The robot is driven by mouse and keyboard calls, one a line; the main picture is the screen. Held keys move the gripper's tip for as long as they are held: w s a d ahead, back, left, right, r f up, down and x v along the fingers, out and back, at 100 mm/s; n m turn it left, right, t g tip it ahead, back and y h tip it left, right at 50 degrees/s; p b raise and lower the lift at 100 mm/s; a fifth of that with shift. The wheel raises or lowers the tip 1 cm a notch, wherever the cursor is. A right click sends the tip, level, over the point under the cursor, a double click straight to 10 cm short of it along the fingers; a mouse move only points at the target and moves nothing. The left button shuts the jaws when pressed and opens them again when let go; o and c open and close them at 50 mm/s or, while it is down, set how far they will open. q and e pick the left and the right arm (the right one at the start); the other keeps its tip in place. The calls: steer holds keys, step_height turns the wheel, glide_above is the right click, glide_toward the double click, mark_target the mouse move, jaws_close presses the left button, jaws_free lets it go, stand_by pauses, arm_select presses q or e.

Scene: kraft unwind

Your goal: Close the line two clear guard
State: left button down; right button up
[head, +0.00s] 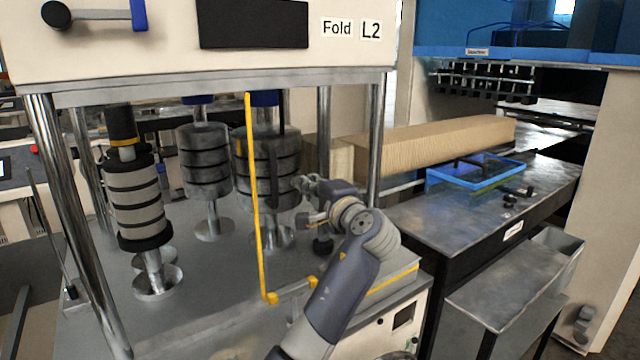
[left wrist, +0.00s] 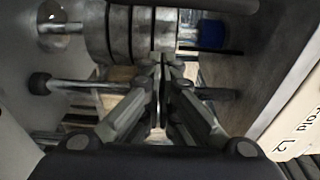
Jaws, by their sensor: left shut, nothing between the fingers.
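The line two machine carries the label "Fold L2" (head: 351,29). A tall yellow strip (head: 254,200) runs down in front of its rollers and looks like the edge of the clear guard; the clear pane itself is hard to make out. A short yellow piece (head: 292,293) sits at the strip's foot. My left gripper (head: 305,203) is right of the strip, in front of the rollers. In the left wrist view its fingers (left wrist: 160,62) are together with nothing between them, and a roller stack (left wrist: 132,32) is beyond. My right gripper is out of view.
Roller stacks (head: 203,160) stand on the machine bed between steel posts (head: 375,140). To the right, a dark table (head: 440,220) holds a blue tray (head: 440,180) and small black parts. A long stack of folded kraft (head: 430,140) lies behind. A grey bin (head: 520,290) is lower right.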

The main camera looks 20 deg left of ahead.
arm_select(q)
steer(key=shift+p+x, duration=0.3)
steer(key=shift+x, duration=0.7)
steer(key=s, duration=0.2)
steer(key=s+a+p, duration=0.1)
steer(key=shift+s+a+p, duration=0.2)
steer(key=shift+s+p, duration=0.1)
steer(key=shift+s, duration=0.1)
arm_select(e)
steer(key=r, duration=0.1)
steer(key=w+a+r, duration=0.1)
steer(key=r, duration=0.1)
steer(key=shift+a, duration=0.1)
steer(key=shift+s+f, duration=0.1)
